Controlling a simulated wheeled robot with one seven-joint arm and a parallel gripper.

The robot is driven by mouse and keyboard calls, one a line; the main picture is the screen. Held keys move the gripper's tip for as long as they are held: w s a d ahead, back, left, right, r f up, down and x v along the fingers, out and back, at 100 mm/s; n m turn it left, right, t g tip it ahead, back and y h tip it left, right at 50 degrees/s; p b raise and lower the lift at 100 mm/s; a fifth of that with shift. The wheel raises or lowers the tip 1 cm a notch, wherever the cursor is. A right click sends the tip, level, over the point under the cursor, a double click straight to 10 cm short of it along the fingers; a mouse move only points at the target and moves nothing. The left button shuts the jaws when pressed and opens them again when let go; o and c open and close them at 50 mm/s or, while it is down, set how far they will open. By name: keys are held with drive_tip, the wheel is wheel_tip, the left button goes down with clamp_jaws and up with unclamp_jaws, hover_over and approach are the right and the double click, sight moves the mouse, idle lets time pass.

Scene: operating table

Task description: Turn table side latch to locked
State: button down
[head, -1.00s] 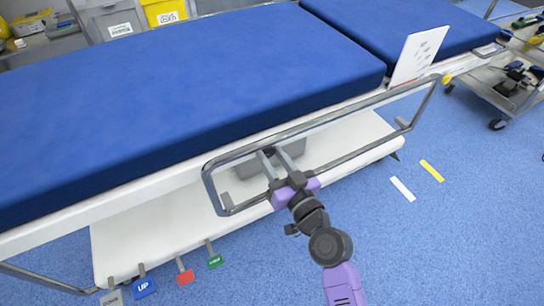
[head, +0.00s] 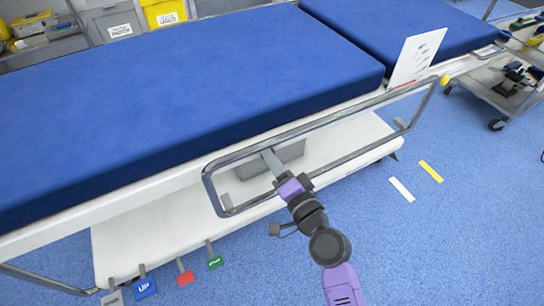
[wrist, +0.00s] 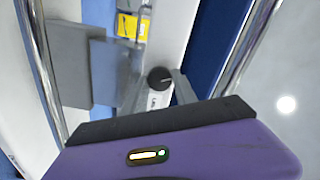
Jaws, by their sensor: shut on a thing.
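The side latch shows in the wrist view as a round dark knob (wrist: 158,77) with a light pointer line, on the white side of the table. A small white label with dark letters (wrist: 155,100) sits by it, only partly readable. My gripper (wrist: 160,84) has its grey fingers on either side of the knob and is shut on it. In the head view my gripper (head: 268,153) reaches through the side rail, its fingers lined up one behind the other. The knob is hidden there, so I cannot tell its setting from that view.
A metal side rail (head: 207,185) frames my gripper. The blue mattress (head: 180,85) lies above, the white table base (head: 130,245) below. Coloured pedals, including a blue one (head: 146,288), stand front left. A white card (head: 416,58) stands at right.

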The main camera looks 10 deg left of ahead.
drive_tip(key=m+p, duration=0.1)
drive_tip(key=m, duration=0.3)
drive_tip(key=shift+f+m, duration=0.1)
drive_tip(key=shift+m, duration=0.3)
idle(0.4)
drive_tip(key=c, duration=1)
unclamp_jaws()
drive_tip(key=v, duration=0.7)
drive_tip(key=shift+s+d, duration=0.25)
drive_tip(key=shift+s, duration=0.1)
